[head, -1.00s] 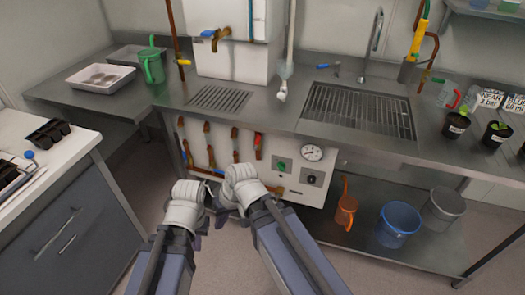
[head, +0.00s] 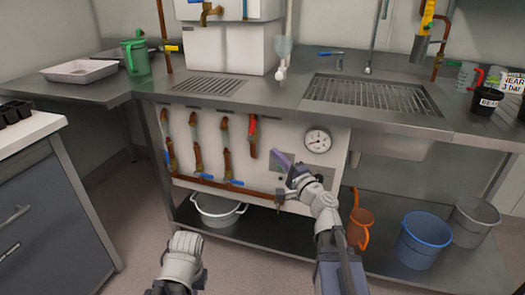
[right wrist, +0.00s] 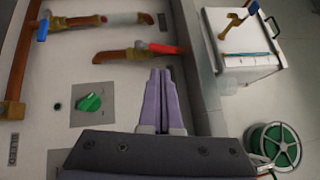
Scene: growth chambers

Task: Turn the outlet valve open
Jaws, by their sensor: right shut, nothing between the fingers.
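The white panel (head: 185,133) under the counter carries several copper pipes with valves. One valve at its right end has a red handle (head: 252,125); this also shows in the right wrist view (right wrist: 165,49). Blue handles (head: 206,176) sit low along the bottom pipe. No readable label tells me which is the outlet valve. My right gripper (head: 277,156) is shut and empty in front of the panel, right of and below the red handle. In the right wrist view its purple fingers (right wrist: 160,72) end just below the red handle; contact cannot be told. My left gripper's fingers are not visible.
A gauge (head: 318,140) is right of my right gripper. A green knob (right wrist: 89,102) shows in the right wrist view. The counter edge overhangs the panel. A white pot (head: 217,212), orange jug (head: 361,228) and blue bucket (head: 422,240) stand on the low shelf.

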